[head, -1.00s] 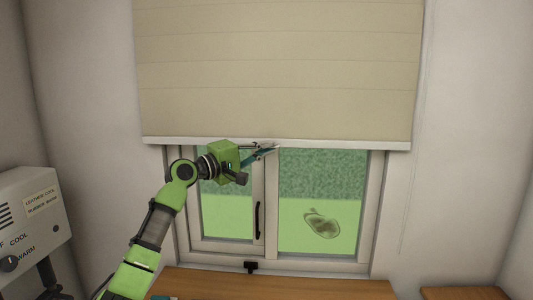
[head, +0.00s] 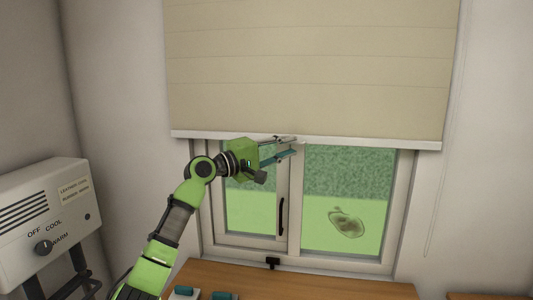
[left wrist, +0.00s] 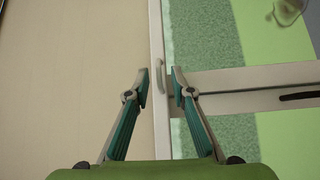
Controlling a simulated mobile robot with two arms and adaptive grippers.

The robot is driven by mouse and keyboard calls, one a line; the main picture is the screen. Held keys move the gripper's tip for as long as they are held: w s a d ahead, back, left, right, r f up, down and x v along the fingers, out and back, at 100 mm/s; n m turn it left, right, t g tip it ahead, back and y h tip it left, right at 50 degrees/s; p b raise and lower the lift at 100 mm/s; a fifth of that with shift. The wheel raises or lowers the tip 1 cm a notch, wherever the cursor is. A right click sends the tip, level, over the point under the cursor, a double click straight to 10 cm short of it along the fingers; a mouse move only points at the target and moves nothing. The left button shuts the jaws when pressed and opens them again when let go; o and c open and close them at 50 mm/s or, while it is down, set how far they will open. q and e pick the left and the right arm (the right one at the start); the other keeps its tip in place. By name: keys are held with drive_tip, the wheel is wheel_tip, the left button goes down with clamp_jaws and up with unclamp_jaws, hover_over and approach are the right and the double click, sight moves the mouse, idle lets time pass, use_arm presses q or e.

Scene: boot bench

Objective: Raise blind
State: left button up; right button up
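The beige blind (head: 310,70) hangs over the upper part of the window, its white bottom rail (head: 370,142) level with the window's upper panes. My left gripper (head: 290,147) is at the rail's middle, fingers open and apart. In the left wrist view, the blind (left wrist: 70,70) fills the left side and the pale rail (left wrist: 156,30) runs down the middle. A small pale pull tab (left wrist: 160,75) on the rail lies between the open fingertips (left wrist: 160,86). I cannot tell whether a finger touches it. My right gripper is not in view.
A thin cord (head: 430,210) hangs at the right. A wooden bench (head: 340,288) is below. A white dial unit (head: 45,220) stands at the left.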

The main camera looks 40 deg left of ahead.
use_arm(q)
drive_tip(key=v, duration=1)
